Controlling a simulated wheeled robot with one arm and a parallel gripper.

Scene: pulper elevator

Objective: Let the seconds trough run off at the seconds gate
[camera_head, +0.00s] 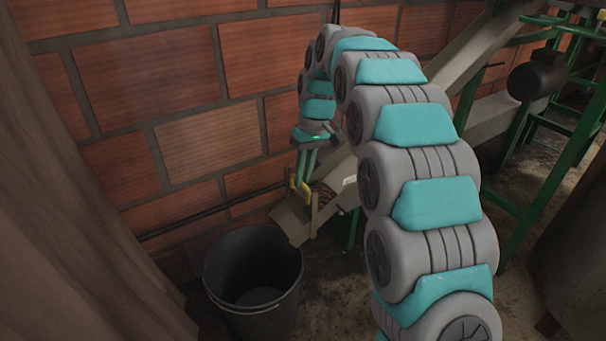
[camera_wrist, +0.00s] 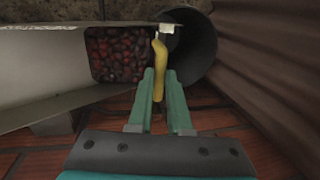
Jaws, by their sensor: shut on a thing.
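The grey seconds trough (camera_head: 345,172) slopes down to the left and ends above a dark bucket (camera_head: 253,285). In the wrist view, red cherries (camera_wrist: 118,55) lie in the trough behind its end. A yellow handle (camera_wrist: 159,60) at the seconds gate stands between the green fingers of my gripper (camera_wrist: 161,78). My gripper (camera_head: 305,178) is shut on this handle at the trough's lower end. The gate plate itself is hard to make out. The bucket also shows in the wrist view (camera_wrist: 196,52), and the visible part of its inside looks empty.
A brick wall (camera_head: 190,80) stands close behind the trough. A brown corrugated surface (camera_head: 70,200) closes off the left side. Green frame legs (camera_head: 545,200) and a dark motor-like drum (camera_head: 537,75) stand at the right. Bare floor (camera_head: 335,290) shows right of the bucket.

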